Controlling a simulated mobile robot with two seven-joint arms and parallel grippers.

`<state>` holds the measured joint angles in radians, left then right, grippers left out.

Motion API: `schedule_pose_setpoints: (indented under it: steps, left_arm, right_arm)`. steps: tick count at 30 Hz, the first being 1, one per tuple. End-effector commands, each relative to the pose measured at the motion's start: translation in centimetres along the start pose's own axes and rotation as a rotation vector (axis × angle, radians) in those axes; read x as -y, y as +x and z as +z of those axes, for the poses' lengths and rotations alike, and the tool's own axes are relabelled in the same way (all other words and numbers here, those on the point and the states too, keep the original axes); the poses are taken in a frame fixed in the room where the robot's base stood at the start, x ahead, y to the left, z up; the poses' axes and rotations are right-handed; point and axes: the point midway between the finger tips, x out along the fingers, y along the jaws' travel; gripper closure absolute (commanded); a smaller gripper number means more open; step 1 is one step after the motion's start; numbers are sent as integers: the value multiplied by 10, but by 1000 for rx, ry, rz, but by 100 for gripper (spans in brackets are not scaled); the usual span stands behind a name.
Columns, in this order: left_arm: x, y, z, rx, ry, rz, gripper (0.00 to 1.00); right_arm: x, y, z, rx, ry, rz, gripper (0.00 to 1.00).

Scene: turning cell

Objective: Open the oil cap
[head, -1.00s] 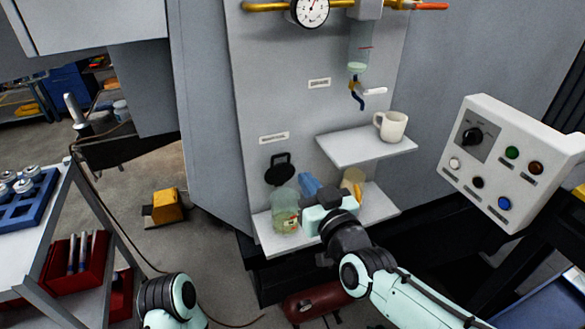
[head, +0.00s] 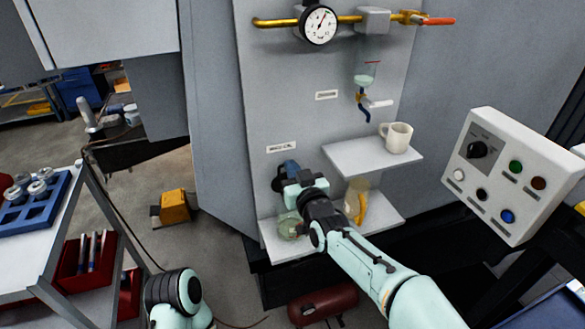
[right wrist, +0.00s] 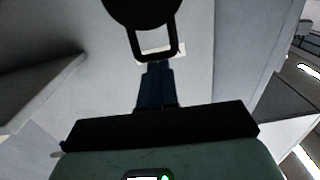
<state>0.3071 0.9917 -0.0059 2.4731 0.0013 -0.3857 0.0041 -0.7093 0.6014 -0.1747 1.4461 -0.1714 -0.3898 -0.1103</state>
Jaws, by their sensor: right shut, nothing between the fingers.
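The black round oil cap (right wrist: 140,8) with its square loop tab (right wrist: 155,42) is on the grey panel, at the top of the right wrist view. In the head view, my right gripper largely covers it, below a small white label. My right gripper (right wrist: 155,68) is shut and empty, its blue fingers pointing at the loop tab. The fingertips are close to the tab's near edge; I cannot tell whether they touch. The right gripper also shows in the head view (head: 286,168), in front of the panel. My left gripper is out of view; only part of the left arm shows.
A lower shelf (head: 381,212) holds a clear jug (head: 290,229) and a container with a yellow handle (head: 360,204). An upper shelf (head: 345,158) holds a white mug (head: 396,137) right of the gripper. A control box (head: 500,205) stands further right.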

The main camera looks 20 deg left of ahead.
Motion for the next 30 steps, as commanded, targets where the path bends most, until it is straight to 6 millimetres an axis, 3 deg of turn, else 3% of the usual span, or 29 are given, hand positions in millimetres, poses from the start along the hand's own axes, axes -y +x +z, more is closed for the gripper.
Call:
schedule_pose_setpoints:
  steps: [9,19,30]
  left_arm:
    - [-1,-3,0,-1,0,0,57]
    - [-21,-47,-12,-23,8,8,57]
    - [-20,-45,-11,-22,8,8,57]
  right_arm:
    - [0,1,-1,6,0,0,100]
    - [-1,26,-15,121,-1,3,100]
    - [0,33,-10,123,2,2,100]
